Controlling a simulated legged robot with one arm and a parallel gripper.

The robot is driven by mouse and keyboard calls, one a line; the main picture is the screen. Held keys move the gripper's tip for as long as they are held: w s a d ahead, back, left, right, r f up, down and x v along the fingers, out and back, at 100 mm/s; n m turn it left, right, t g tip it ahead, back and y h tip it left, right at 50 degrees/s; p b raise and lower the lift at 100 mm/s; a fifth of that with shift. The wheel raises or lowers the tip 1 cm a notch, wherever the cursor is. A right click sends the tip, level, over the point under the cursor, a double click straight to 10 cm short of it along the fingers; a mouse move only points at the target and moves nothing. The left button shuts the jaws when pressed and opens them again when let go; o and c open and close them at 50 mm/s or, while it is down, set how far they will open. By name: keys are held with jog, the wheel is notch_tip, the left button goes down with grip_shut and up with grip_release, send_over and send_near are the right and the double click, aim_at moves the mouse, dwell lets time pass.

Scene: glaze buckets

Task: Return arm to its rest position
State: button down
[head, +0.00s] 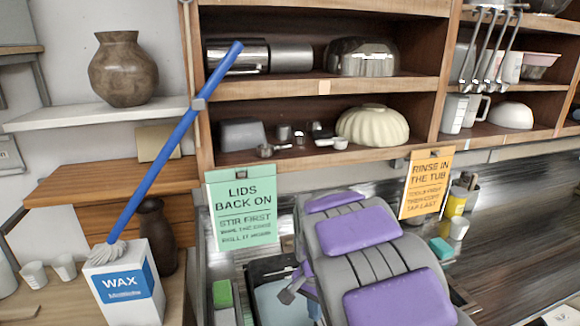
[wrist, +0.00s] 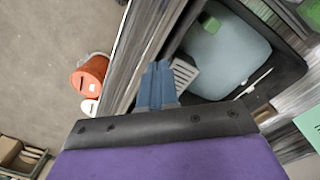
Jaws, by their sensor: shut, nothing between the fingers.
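My arm, grey with purple pads, rises through the lower middle of the head view and covers part of the sink area. My gripper (head: 289,291) is partly in sight at the arm's left side, over the black tub (head: 262,268). In the wrist view my gripper (wrist: 158,68) shows two blue fingers together, shut and empty. They point toward the edge of the tub (wrist: 292,78), which has a pale blue-grey inside. A grey slotted piece (wrist: 184,73) lies just right of the fingertips; I cannot tell whether they touch.
A blue-handled mop (head: 170,150) leans by a wax box (head: 124,284) on the left. Shelves (head: 310,88) with kitchenware stand behind. Signs hang there, green (head: 242,207) and orange (head: 426,183). The wrist view shows an orange-red bucket (wrist: 90,75) on open floor.

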jog(key=s+d+r+n+b, duration=0.1)
jog(key=s+d+n, duration=0.2)
jog(key=s, duration=1.2)
jog(key=s+d+n+g+b, duration=0.1)
jog(key=s+d+n, duration=0.3)
jog(key=s, duration=1.2)
jog(key=shift+s+d+r, duration=0.25)
jog(key=shift+d+r, duration=0.1)
jog(key=shift+d, duration=0.25)
